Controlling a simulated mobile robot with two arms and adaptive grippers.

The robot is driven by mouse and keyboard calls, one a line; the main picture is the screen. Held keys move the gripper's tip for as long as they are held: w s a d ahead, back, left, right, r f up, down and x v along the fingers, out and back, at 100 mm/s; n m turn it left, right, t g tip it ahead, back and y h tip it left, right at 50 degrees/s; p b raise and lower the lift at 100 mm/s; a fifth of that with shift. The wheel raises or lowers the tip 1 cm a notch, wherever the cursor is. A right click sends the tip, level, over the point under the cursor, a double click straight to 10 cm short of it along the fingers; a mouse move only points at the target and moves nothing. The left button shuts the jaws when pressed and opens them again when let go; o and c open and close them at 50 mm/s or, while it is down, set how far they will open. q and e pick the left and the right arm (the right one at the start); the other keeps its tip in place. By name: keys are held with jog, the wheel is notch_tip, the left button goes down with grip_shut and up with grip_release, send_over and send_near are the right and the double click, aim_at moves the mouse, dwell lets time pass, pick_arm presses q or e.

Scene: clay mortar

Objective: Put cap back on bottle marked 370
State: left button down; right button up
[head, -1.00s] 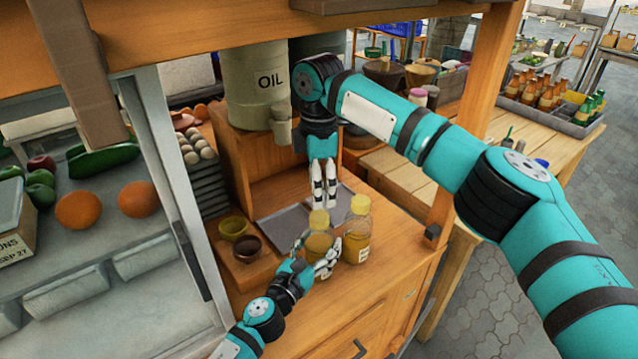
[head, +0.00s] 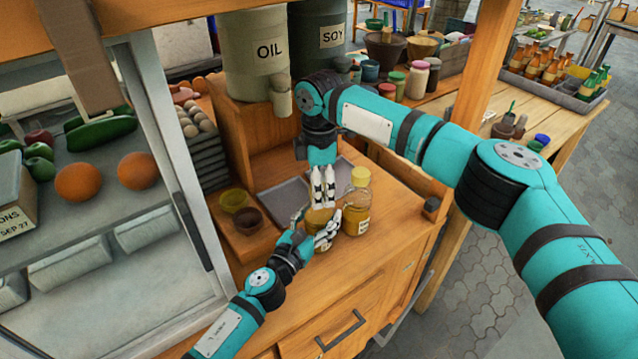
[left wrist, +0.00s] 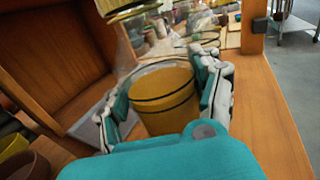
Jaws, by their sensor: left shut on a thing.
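My left gripper (head: 322,230) is shut on an amber bottle (head: 319,217) standing on the wooden counter. The left wrist view shows the amber bottle (left wrist: 165,98) between its two fingers. My right gripper (head: 323,203) points down directly over this bottle, fingertips close to its top. Its fingers hide the bottle's top in the head view, so I cannot tell whether they grip a cap. A gold, cap-like piece (left wrist: 125,8) shows at the top edge of the left wrist view. A second amber bottle (head: 357,212) with a yellow cap stands upright to the right. No number is readable.
A grey tray (head: 284,195) lies behind the held bottle. Yellow (head: 233,201) and brown (head: 249,219) bowls stand to the left. A glass case (head: 150,150) bounds the left side, and the OIL container (head: 255,65) stands behind. The counter's front right is clear.

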jog(key=c, duration=1.1)
jog(key=m, duration=0.2)
jog(key=shift+m, duration=0.3)
jog(key=m, duration=0.5)
jog(key=shift+f, duration=0.1)
jog(key=m, duration=0.7)
jog(key=o, duration=1.4)
jog(key=shift+c, duration=0.2)
notch_tip(320, 180, up, 12)
